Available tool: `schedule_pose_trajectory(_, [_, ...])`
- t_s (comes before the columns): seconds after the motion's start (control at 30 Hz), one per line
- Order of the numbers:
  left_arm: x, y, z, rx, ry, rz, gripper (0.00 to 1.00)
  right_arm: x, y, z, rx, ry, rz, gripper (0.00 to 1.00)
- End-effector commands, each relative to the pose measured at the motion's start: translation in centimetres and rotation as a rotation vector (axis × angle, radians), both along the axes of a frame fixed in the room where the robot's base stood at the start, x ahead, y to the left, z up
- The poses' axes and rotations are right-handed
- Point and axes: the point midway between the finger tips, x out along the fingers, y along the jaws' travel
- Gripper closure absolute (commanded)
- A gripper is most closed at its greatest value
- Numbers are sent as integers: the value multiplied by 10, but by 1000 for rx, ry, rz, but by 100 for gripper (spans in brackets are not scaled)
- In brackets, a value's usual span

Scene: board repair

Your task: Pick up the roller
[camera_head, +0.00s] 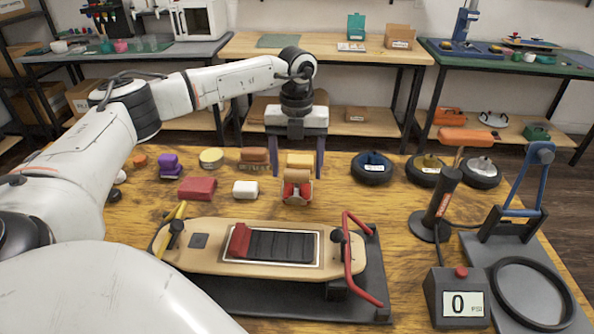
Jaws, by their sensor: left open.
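What looks like the roller (297,190) stands on the wooden table, a small thing with a tan cylinder on top and a red and white body. My left gripper (295,174) points down at it with its two dark fingers apart, one on each side of the tan part. The fingers look open and empty. I cannot tell how far the fingertips are from the roller in depth. A yellowish block (300,159) shows between the fingers just behind it. My right gripper is not in view.
A white block (245,189) and a red block (197,188) lie left of the roller. A brush (254,157) is behind them. A skateboard deck (210,233) on a dark stand with a red clamp (350,270) lies in front.

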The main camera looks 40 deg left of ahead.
Motion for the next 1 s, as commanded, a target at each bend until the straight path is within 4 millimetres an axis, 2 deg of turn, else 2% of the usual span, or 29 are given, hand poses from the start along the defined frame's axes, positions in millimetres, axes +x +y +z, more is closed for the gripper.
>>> schedule_pose_trajectory(0.17, [0, 0, 0, 0, 0, 1, 33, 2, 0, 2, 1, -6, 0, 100])
schedule_pose_trajectory(0.4, [0, 0, 0, 0, 0, 1, 73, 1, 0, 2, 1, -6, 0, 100])
schedule_pose_trajectory(0.47, [0, 0, 1, 0, -1, 1, 82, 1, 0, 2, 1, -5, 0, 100])
schedule_pose_trajectory(0.67, [1, 0, 2, 0, -1, 1, 82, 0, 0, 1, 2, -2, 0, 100])
schedule_pose_trajectory(0.77, [1, 0, 9, 0, -3, 0, 82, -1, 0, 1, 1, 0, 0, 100])
schedule_pose_trajectory(1.0, [1, 0, 54, 0, -6, 0, 82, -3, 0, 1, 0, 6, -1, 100])
